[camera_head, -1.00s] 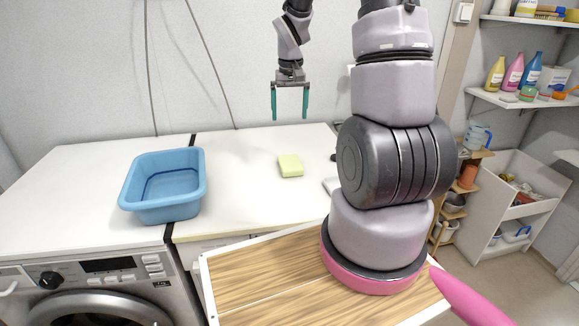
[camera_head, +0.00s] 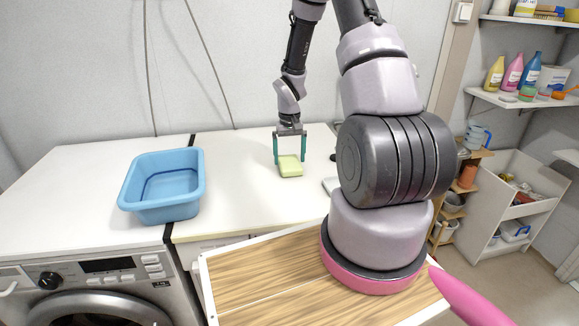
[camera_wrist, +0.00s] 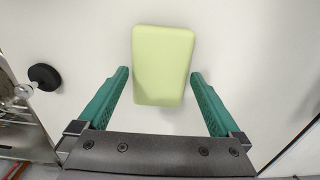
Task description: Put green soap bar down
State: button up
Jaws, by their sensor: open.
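The green soap bar (camera_head: 290,167) is pale yellow-green and lies flat on the white countertop (camera_head: 235,195). My gripper (camera_head: 290,161) is low over the counter at the soap, with its teal fingers open. In the wrist view the soap bar (camera_wrist: 163,65) shows between and just beyond the fingertips of my gripper (camera_wrist: 158,75). There is a gap on both sides, smaller on the left than the right. The fingers do not hold the soap.
A blue basin (camera_head: 163,190) stands to the left above the washing machine (camera_head: 100,290). The counter between basin and soap is clear. Shelves with bottles (camera_head: 513,72) are at the far right. In the wrist view a dark round knob (camera_wrist: 44,77) is at the left.

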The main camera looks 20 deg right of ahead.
notch_tip(320, 180, down, 2)
jog(key=shift+f, duration=0.1)
jog(key=c, duration=1.5)
